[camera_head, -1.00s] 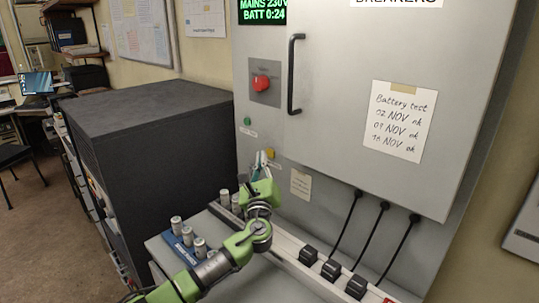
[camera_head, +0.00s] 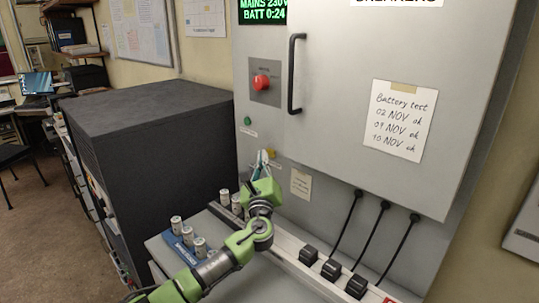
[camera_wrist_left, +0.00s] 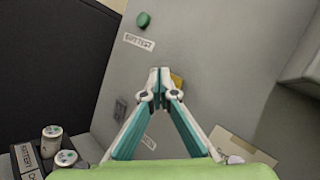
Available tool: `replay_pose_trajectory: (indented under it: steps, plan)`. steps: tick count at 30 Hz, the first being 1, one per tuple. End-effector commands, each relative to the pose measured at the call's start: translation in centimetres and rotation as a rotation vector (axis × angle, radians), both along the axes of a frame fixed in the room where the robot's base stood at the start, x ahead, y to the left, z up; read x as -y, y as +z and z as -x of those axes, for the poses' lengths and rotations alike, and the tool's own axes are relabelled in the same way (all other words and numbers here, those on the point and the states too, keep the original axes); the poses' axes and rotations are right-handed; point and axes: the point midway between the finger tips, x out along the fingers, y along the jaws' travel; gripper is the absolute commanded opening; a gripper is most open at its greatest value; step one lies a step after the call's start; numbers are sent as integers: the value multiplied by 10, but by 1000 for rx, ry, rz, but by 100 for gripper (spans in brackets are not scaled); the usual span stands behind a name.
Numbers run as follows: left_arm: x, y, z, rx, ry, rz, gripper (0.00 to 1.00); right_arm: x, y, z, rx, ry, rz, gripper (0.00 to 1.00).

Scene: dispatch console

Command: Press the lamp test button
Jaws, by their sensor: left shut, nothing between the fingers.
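A yellow button (camera_head: 271,154) sits low on the grey cabinet front. In the left wrist view the yellow button (camera_wrist_left: 177,80) is partly hidden behind the fingertips. A green button (camera_head: 247,121) is above and to its left; in the left wrist view the green button (camera_wrist_left: 144,19) has a label that seems to read "BATT TEST". I cannot read a lamp test label. My left gripper (camera_head: 263,153) is shut and empty, fingertips pointing at the panel beside the yellow button. The left wrist view shows the closed tips (camera_wrist_left: 159,71); I cannot tell whether they touch. My right gripper is not in view.
A red knob (camera_head: 261,81) and a black door handle (camera_head: 295,74) are higher on the cabinet (camera_head: 340,100). Several silver cylinders stand on the ledge near my left arm. Black plugs with cables (camera_head: 331,269) are to the right. A dark box unit (camera_head: 150,130) stands left.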

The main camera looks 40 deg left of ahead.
Motion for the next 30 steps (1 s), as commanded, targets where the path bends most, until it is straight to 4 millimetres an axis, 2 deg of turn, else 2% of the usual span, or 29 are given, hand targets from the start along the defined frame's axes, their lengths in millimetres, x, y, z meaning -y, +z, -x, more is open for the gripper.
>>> replay_pose_trajectory:
  steps: [30]
  plan:
    - [1,-1,-10,-1,0,0,0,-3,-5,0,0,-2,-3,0]
